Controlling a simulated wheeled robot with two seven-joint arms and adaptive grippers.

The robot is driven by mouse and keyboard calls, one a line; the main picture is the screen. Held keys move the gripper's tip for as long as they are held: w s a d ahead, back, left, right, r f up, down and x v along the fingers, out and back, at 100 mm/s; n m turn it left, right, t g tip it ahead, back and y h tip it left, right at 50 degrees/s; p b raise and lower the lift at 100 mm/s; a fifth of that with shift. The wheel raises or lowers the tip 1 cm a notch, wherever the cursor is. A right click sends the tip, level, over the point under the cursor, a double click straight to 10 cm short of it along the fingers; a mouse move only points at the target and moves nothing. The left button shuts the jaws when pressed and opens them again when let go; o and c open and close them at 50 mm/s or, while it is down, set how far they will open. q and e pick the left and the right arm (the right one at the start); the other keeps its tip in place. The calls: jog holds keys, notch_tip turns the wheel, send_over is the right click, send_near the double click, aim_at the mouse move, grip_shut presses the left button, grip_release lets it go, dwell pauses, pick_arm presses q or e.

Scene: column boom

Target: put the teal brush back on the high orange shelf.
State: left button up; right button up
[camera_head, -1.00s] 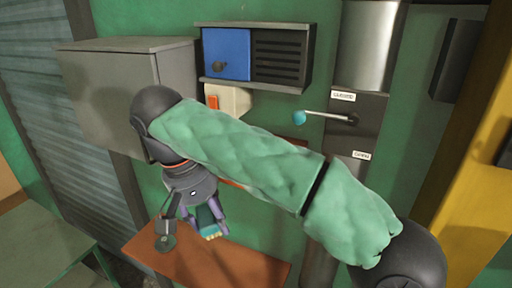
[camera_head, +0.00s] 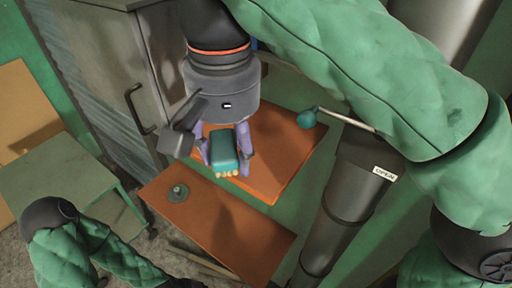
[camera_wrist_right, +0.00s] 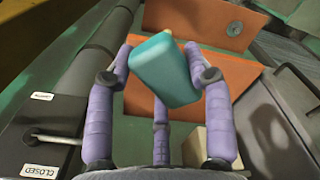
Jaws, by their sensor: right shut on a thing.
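The teal brush (camera_head: 224,150), with pale bristles at its lower end, is held between the purple fingers of my right gripper (camera_head: 226,158). In the right wrist view the brush (camera_wrist_right: 163,70) sits tilted between the fingers of the gripper (camera_wrist_right: 160,72). The high orange shelf (camera_head: 290,150) is behind and below the brush in the head view; it also shows beyond the fingers in the wrist view (camera_wrist_right: 232,72). I cannot tell whether the brush touches it. Only part of my left arm shows; its gripper is out of view.
A lower orange shelf (camera_head: 220,226) carries a small grey round thing (camera_head: 178,193). A lever with a teal knob (camera_head: 307,119) sticks out from the dark column (camera_head: 352,185), right of the high shelf. A grey cabinet (camera_head: 140,60) and a green table (camera_head: 65,180) stand left.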

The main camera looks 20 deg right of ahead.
send_near(253, 159)
jog(key=s+a+r, duration=0.2)
jog(key=s, duration=0.2)
jog(key=f, duration=0.1)
jog(key=w+d+f, duration=0.1)
jog(key=w+f, duration=0.1)
jog(key=shift+w+d+f, duration=0.15)
jog(key=shift+w+f, duration=0.1)
jog(key=shift+f, duration=0.1)
jog(key=shift+w+d+f, duration=0.15)
jog(key=shift+w+f, duration=0.3)
jog(key=shift+f, duration=0.05)
jog(key=f, duration=0.3)
jog(key=shift+w+d, duration=0.25)
jog(key=shift+f, duration=0.4)
pick_arm(q)
jog(key=shift+w+f, duration=0.1)
jog(key=shift+f, duration=0.05)
